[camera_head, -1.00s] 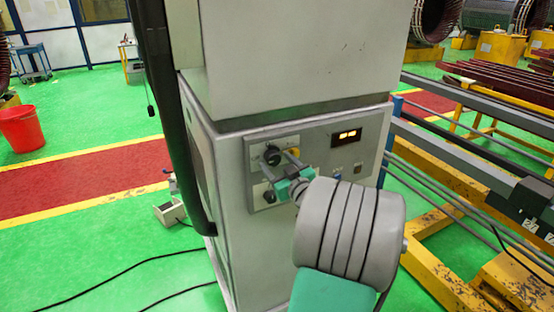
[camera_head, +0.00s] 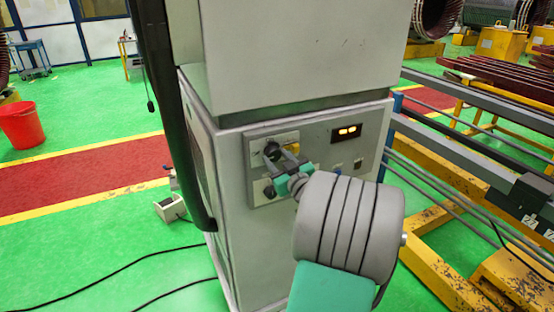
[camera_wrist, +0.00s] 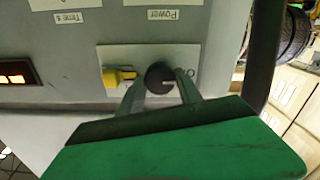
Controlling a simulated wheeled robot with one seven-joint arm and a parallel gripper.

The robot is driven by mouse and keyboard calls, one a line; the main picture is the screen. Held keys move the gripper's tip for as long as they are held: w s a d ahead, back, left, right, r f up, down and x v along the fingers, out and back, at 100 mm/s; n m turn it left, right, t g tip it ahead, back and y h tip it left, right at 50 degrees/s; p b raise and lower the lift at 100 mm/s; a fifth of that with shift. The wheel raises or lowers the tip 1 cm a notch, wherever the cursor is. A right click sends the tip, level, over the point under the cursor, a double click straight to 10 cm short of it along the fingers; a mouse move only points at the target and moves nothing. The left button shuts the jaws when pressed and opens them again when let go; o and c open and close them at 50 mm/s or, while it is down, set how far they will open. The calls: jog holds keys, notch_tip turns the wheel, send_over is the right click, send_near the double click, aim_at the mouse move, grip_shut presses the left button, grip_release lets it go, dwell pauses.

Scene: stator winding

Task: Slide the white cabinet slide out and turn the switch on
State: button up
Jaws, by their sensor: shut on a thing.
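The pale grey-white cabinet (camera_head: 240,262) stands in the middle of the head view, with a control plate on its front. The round black switch knob (camera_head: 272,150) is on the upper part of that plate, and it also shows in the wrist view (camera_wrist: 160,77). My gripper (camera_head: 281,158) reaches it from the lower right. Its two fingers are on either side of the knob and shut on it; in the wrist view they (camera_wrist: 160,92) partly cover its lower edge. I cannot tell which part is the slide.
A second dark knob (camera_head: 269,191) sits just below. A lit orange display (camera_head: 347,132) is to the right, and a yellow tab (camera_wrist: 118,76) is beside the knob in the wrist view. Metal rails stand at right. Cables lie on the green floor at left.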

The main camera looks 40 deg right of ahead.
jog(key=shift+m+b, duration=0.3)
jog(key=m+b, duration=0.1)
jog(key=m, duration=0.1)
jog(key=shift+m, duration=0.4)
jog(key=m+b, duration=0.1)
jog(key=m, duration=0.4)
jog(key=shift+m, duration=0.3)
jog(key=m, duration=0.5)
jog(key=shift+r, duration=0.15)
jog(key=shift+m+p, duration=0.85)
jog(key=shift+m, duration=1.25)
jog(key=o, duration=1.3)
jog(key=shift+o, duration=0.2)
